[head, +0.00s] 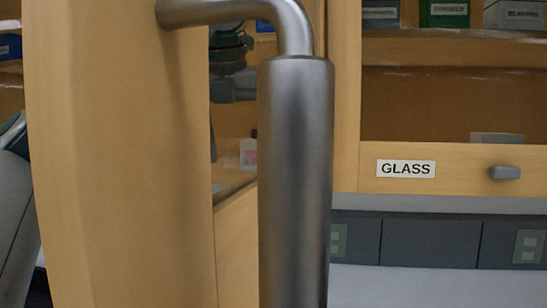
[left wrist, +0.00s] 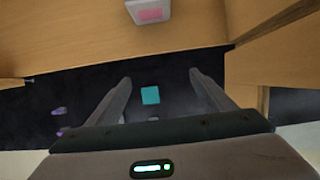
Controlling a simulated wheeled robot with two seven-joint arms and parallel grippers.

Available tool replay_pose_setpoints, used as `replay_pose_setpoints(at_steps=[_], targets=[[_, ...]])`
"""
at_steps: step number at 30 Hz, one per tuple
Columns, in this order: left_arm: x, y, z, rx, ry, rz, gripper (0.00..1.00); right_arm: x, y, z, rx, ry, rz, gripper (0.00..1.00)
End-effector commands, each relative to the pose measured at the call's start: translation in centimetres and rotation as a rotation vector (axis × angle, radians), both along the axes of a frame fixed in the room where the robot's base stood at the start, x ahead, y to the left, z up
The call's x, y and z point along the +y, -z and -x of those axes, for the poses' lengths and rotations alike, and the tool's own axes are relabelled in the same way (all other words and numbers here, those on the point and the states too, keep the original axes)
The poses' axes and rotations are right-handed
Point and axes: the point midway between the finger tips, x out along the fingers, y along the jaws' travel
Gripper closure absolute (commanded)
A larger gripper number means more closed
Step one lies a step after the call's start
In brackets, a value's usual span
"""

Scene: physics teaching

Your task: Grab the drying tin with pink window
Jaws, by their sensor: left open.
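The drying tin with the pink window (left wrist: 150,11) is at the top of the left wrist view, a white box with a pink panel on a wooden shelf, partly cut off by the frame edge. In the head view, a small white item with pink (head: 249,154) stands inside the cabinet behind the handle and looks like the same tin. My left gripper (left wrist: 160,77) is open and empty. Its fingers point toward the shelf, with the tin beyond the fingertips and apart from them. My right gripper is in neither view.
A wooden door (head: 120,150) with a thick metal handle (head: 296,170) fills much of the head view, very close. A wooden panel (left wrist: 265,25) stands right of my left gripper. A cabinet labelled GLASS (head: 406,169) is at the right. A teal square (left wrist: 150,95) shows against dark ground.

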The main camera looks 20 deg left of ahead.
Motion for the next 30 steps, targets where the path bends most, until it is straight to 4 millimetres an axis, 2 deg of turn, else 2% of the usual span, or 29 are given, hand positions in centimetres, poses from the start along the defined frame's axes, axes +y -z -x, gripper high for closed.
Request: replay_pose_setpoints(at_steps=[11,17,24,30], targets=[[0.0,0.0,-0.5,0.002,0.002,0.003,0.25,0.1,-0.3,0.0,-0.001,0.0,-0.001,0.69],[0.5,-0.2,-2.5,0.004,0.002,0.004,0.25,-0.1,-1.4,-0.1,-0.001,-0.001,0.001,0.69],[1.4,-0.1,-5.9,0.005,0.003,0.006,0.25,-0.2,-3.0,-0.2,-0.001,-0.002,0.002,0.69],[1.8,-0.1,-7.3,0.002,0.003,0.004,0.25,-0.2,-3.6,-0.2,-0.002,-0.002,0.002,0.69]])
